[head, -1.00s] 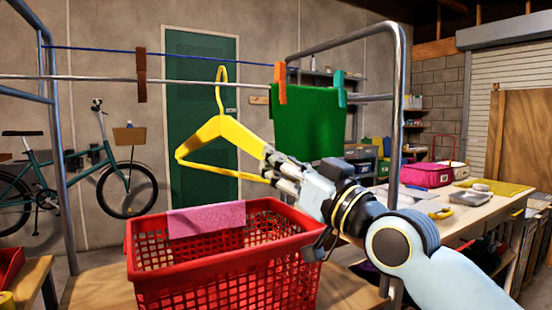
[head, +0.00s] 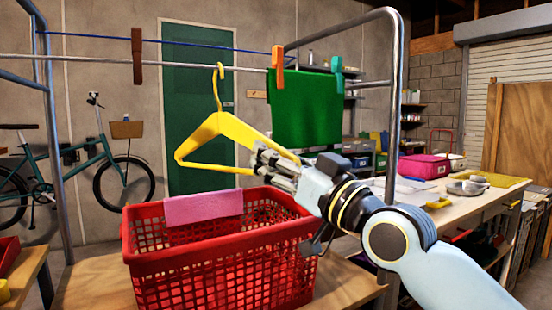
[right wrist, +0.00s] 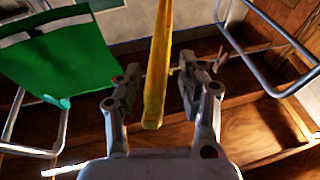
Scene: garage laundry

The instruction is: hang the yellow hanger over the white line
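The yellow hanger (head: 222,127) is upright, its hook (head: 218,85) at the white line (head: 180,64). The hook's top appears to lie over that line, below and in front of the blue line (head: 200,44). My right gripper (head: 262,160) is at the right shoulder of the hanger. In the right wrist view the hanger (right wrist: 157,70) stands between the two fingers (right wrist: 156,92), with a visible gap on each side, so the gripper looks open around it. My left gripper is not in view.
A red basket (head: 225,265) with a pink cloth (head: 204,208) over its rim stands below. A green cloth (head: 305,110) hangs to the right, near orange (head: 277,70) and teal (head: 337,75) pegs. A brown peg (head: 137,55) is at the left. A metal frame post (head: 397,110) stands right.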

